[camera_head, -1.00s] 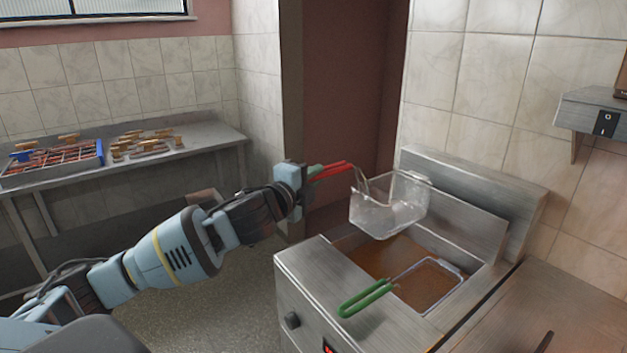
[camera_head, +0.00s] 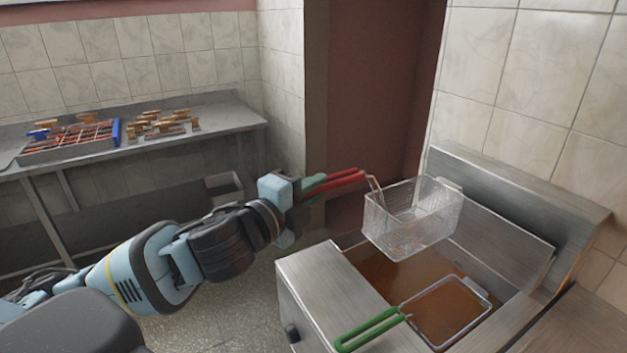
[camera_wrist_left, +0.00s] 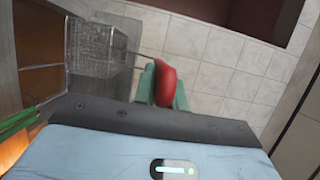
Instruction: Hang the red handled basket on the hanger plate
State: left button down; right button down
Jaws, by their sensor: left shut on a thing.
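The red handled basket (camera_head: 412,222) is a wire mesh fryer basket, held in the air above the left part of the fryer (camera_head: 315,290). My left gripper (camera_head: 312,186) is shut on its red handle (camera_head: 345,178). In the left wrist view the red handle (camera_wrist_left: 165,84) sits between the green fingers, and the mesh basket (camera_wrist_left: 96,50) extends to the upper left. The hanger plate is likely the raised metal back of the fryer (camera_head: 505,232); the basket's far end is close to it, and I cannot tell whether they touch. My right gripper is not in view.
A green handled basket (camera_head: 445,308) sits in the oil below, its handle (camera_head: 370,330) reaching over the fryer's front edge. A metal table (camera_head: 225,117) at the back left bears a grill tray and several wooden-handled items. Floor shows left of the fryer.

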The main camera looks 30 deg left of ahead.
pick_arm(q)
jog(key=shift+s+d+r, duration=0.1)
jog(key=shift+s+r, duration=0.05)
jog(key=shift+r, duration=0.05)
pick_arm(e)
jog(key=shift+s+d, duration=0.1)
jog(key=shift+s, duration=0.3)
pick_arm(q)
jog(key=shift+w+d, duration=0.35)
jog(key=shift+w, duration=0.3)
jog(key=shift+w+d, duration=0.4)
jog(key=shift+w, duration=0.25)
jog(key=shift+w+d, duration=0.35)
jog(key=shift+w, duration=0.3)
jog(key=shift+w+d+f, duration=0.1)
jog(key=shift+w+f, duration=0.05)
jog(key=shift+f, duration=0.05)
jog(key=shift+f+b, duration=0.3)
jog(key=shift+f, duration=1.15)
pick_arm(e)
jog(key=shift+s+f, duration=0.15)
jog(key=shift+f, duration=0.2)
pick_arm(q)
jog(key=shift+f, duration=0.7)
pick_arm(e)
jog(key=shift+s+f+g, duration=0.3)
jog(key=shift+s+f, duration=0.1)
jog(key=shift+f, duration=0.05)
